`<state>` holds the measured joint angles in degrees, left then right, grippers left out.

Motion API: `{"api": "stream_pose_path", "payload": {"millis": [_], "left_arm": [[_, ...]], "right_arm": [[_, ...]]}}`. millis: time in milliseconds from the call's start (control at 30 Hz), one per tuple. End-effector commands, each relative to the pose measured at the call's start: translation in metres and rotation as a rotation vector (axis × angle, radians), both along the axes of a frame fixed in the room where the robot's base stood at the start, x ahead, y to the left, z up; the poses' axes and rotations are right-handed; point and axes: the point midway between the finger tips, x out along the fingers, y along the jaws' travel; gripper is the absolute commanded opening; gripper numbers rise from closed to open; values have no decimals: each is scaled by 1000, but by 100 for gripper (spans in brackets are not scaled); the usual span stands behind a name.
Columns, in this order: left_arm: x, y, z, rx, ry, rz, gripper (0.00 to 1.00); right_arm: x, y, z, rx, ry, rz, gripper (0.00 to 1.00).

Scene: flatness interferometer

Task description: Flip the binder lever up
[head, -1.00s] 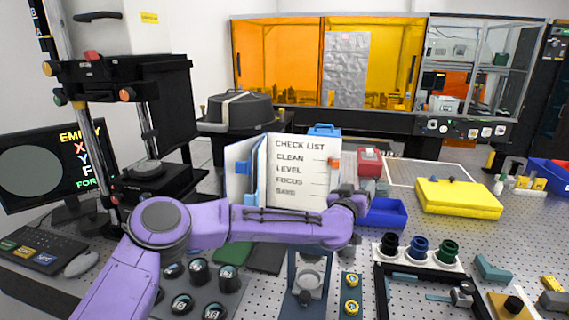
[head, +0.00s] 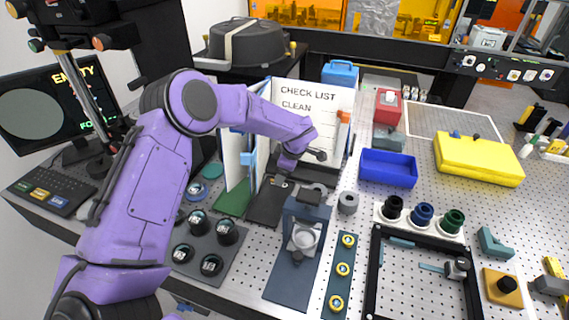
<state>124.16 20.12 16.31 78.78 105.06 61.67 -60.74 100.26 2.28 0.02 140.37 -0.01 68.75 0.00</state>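The binder (head: 322,98) stands open on the bench, with a white page reading "CHECK LIST" and "CLEAN"; my arm hides the lower lines. Its left leaf (head: 234,165) stands at an angle, with a light-blue piece (head: 248,159) near the middle. An orange tab (head: 344,117) shows at the page's right edge. I cannot tell which part is the lever. The fingers are too small and dark to read. My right gripper is not in view.
A grey-blue fixture (head: 286,276) and a plate with several black-capped pieces (head: 238,249) lie in front. A blue bin (head: 389,170), a red box (head: 388,106) and a yellow case (head: 478,161) stand to the right. Some perforated bench between them is clear.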

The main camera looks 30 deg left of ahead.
Motion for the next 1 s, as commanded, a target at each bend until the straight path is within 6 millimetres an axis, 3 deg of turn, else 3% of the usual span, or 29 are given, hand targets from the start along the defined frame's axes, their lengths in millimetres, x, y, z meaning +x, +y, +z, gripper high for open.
{"api": "stream_pose_path", "payload": {"millis": [400, 867, 900, 1000], "left_arm": [[7, 18, -57, 0, -1, -5, 72], [8, 23, -66, 1, 2, -5, 72], [8, 23, -66, 1, 2, -5, 62], [7, 23, -67, 0, 2, -3, 46]], "right_arm": [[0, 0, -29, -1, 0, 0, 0], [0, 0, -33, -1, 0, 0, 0], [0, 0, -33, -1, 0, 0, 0], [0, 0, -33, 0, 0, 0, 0]]}}
